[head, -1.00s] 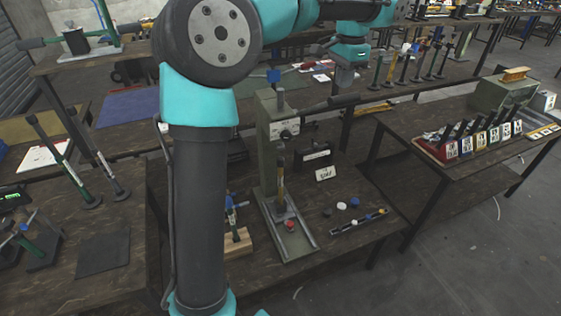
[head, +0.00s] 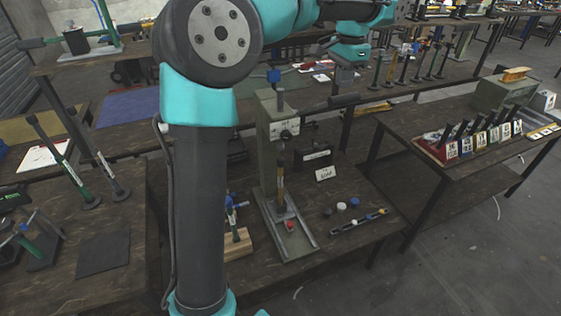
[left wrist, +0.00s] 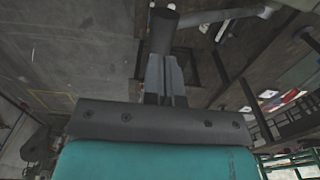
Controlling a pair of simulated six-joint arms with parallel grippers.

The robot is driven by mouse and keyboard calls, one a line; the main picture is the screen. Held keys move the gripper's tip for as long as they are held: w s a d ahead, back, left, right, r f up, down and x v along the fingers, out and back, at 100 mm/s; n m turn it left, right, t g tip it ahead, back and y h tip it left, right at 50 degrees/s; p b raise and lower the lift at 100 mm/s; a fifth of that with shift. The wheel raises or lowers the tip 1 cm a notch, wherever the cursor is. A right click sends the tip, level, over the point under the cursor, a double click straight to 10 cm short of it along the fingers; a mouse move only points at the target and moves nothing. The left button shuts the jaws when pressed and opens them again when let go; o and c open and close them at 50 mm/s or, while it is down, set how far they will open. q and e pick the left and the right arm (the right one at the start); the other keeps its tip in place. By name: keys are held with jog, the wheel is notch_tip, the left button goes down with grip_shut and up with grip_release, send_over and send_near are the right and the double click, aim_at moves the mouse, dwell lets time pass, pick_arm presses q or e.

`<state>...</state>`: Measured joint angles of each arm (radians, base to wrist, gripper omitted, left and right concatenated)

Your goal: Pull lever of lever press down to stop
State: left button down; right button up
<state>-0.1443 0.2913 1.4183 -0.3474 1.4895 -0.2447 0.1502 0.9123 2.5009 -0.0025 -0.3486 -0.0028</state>
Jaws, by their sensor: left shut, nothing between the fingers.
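The lever press (head: 267,150) stands upright on the dark bench in the middle of the head view. Its lever sticks out to the right, roughly level, and ends in a black handle (head: 343,102). My left gripper (head: 345,78) is shut and empty, just above the handle in that view. In the left wrist view the shut fingers (left wrist: 165,80) point at a dark cylinder (left wrist: 163,30), apparently the lever handle. I cannot tell whether they touch it. My right gripper is not in view.
A small card (head: 325,173), dark and light caps (head: 341,206) and a slim tool (head: 360,222) lie right of the press. A wooden block (head: 238,243) with a tool stands left of it. A side bench holds a labelled rack (head: 470,145). My arm covers part of the left.

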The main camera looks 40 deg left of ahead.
aim_at(344, 102)
pick_arm(q)
jog(key=shift+f, duration=0.15)
dwell(0.5)
jog(key=shift+f, duration=1.35)
jog(key=shift+s+d+f, duration=0.15)
jog(key=shift+d+f, duration=0.2)
jog(key=shift+f, duration=0.35)
jog(key=shift+s+d+f, duration=0.15)
jog(key=shift+d+f, duration=0.2)
jog(key=shift+f, duration=0.3)
jog(key=shift+s+d+f, duration=0.15)
jog(key=shift+d+f, duration=0.15)
jog(key=shift+f, duration=0.45)
jog(key=shift+s+d+f, duration=0.15)
jog(key=shift+d+f, duration=0.15)
jog(key=shift+f, duration=0.4)
jog(key=shift+s+d+f, duration=0.1)
jog(key=shift+d+f, duration=0.15)
jog(key=shift+f, duration=0.5)
jog(key=shift+s+d+f, duration=0.1)
jog(key=shift+d+f, duration=0.1)
jog(key=shift+f, duration=0.65)
